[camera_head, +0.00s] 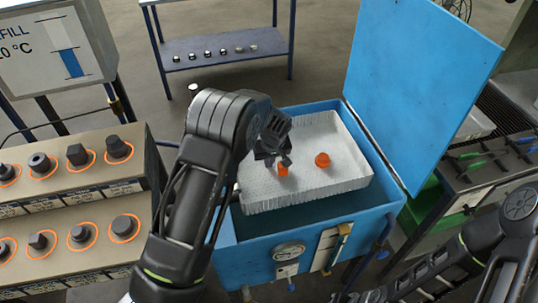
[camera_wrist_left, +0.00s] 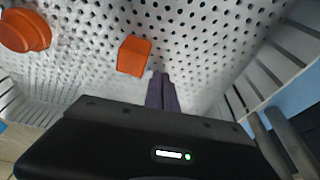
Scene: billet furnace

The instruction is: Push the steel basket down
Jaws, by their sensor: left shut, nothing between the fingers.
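The steel basket (camera_head: 345,183) is a pale perforated tray with slatted walls. It sits in the open top of a blue tank (camera_head: 258,232). Its perforated floor (camera_wrist_left: 210,45) fills most of the left wrist view. Two orange pieces lie in it: a round one (camera_head: 322,160) and a blocky one (camera_head: 282,170), which also shows in the left wrist view (camera_wrist_left: 134,56). My left gripper (camera_head: 284,162) is shut and empty, pointing down into the basket beside the blocky piece. I cannot tell whether its tips touch the floor. My right gripper is out of view; only its arm shows.
The tank's blue lid (camera_head: 420,75) stands open at the back right. A stepped rack (camera_head: 75,205) with several dark metal parts stands at the left. A blue table (camera_head: 222,55) with small parts is behind. A bench (camera_head: 490,165) with green-handled tools is at the right.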

